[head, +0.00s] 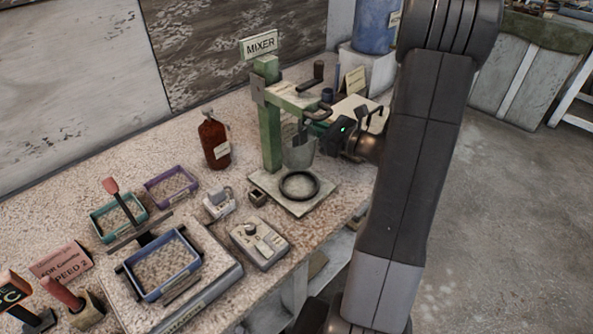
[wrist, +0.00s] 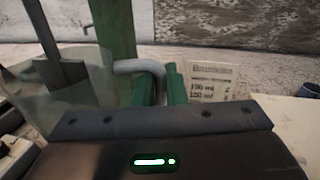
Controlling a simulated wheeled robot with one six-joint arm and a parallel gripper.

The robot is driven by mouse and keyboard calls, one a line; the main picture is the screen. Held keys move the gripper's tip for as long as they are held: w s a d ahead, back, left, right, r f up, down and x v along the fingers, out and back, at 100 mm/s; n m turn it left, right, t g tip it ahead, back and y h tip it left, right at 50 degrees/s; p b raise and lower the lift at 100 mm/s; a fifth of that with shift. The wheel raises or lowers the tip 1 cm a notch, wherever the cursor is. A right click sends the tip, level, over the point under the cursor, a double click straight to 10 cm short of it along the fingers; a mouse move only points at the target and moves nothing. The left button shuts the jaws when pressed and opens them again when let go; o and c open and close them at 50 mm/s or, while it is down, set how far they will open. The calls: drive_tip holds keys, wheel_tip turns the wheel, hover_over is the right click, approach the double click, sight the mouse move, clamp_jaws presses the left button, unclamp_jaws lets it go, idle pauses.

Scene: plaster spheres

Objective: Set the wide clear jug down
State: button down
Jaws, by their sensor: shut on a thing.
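The wide clear jug (head: 298,154) hangs upright in my grip, a little above the black ring (head: 300,186) on the mixer's base plate. In the wrist view the jug (wrist: 92,88) fills the left side, and its grey handle (wrist: 150,66) runs to my green fingers. My gripper (head: 321,128) is shut on that handle, from the jug's right side; its fingers also show in the wrist view (wrist: 159,84). The mixer's dark shaft (wrist: 60,55) reaches down into or behind the jug's mouth. The jug's bottom is hidden in the wrist view.
The green mixer post (head: 271,130) stands just behind the jug. A brown bottle (head: 214,142), a grey control box (head: 260,243) and a blue-rimmed tray (head: 162,264) stand left and front. A small card (wrist: 210,80) stands beyond my fingers.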

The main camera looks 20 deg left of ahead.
drive_tip(key=shift+w+d+f, duration=0.1)
drive_tip(key=shift+f, duration=4.3)
drive_tip(key=shift+f, duration=0.1)
drive_tip(key=c, duration=1.9)
unclamp_jaws()
drive_tip(key=shift+f, duration=0.1)
drive_tip(key=o, duration=0.4)
drive_tip(key=shift+d+r, duration=0.1)
drive_tip(key=shift+r, duration=0.1)
drive_tip(key=d, duration=0.4)
drive_tip(key=s+d+b, duration=0.1)
drive_tip(key=d, duration=0.6)
drive_tip(key=shift+s+d+b, duration=0.35)
drive_tip(key=shift+s+b, duration=0.05)
